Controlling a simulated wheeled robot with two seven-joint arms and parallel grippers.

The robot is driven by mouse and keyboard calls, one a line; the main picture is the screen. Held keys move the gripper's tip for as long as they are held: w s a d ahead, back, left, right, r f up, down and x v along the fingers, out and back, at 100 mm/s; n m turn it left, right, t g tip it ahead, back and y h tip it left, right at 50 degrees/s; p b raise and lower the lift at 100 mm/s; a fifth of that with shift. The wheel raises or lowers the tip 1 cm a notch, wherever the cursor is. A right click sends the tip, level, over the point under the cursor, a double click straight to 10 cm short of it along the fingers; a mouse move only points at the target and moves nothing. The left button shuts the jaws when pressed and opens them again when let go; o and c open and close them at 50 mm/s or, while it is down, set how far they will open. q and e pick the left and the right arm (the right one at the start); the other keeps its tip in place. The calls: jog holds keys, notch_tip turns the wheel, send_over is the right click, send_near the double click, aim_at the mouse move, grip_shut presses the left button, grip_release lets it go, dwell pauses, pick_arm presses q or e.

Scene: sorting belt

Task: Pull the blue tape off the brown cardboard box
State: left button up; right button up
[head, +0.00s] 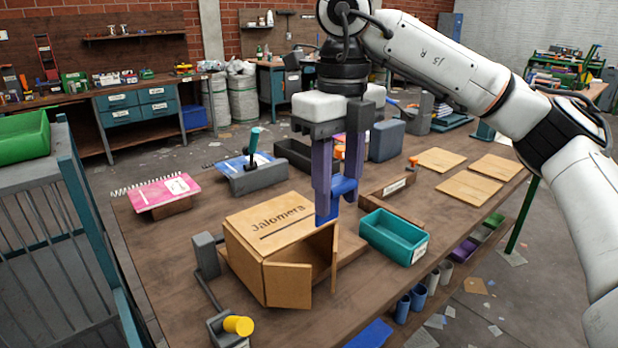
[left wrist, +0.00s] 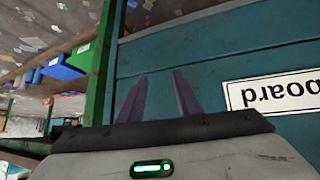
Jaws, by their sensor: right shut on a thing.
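The brown cardboard box (head: 272,226), printed "Jalomera", stands on the workbench with its front flaps partly open. My right gripper (head: 338,190) points down above the box's right edge. It is shut on the blue tape (head: 327,214), which hangs from between the fingers down to the right edge of the box top. I cannot tell whether the tape's lower end still touches the box. My left gripper (left wrist: 160,76) shows only in the left wrist view. Its two purple fingers are apart, with nothing visible between them, in front of a teal panel with a white label.
On the workbench (head: 180,285), a teal bin (head: 392,238) stands right of the box. A grey clamp (head: 207,255) stands at its left, and a yellow-knobbed part (head: 238,325) at the front. A pink notebook (head: 158,191) lies at the back left. Wooden plates (head: 470,189) lie at right.

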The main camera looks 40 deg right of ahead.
jog(key=shift+s+d, duration=0.1)
jog(key=shift+s, duration=0.55)
jog(key=shift+s, duration=0.1)
jog(key=s+r+p, duration=0.3)
jog(key=r+p, duration=0.3)
jog(key=p, duration=0.1)
dwell(0.5)
jog(key=shift+f, duration=0.1)
dwell(0.4)
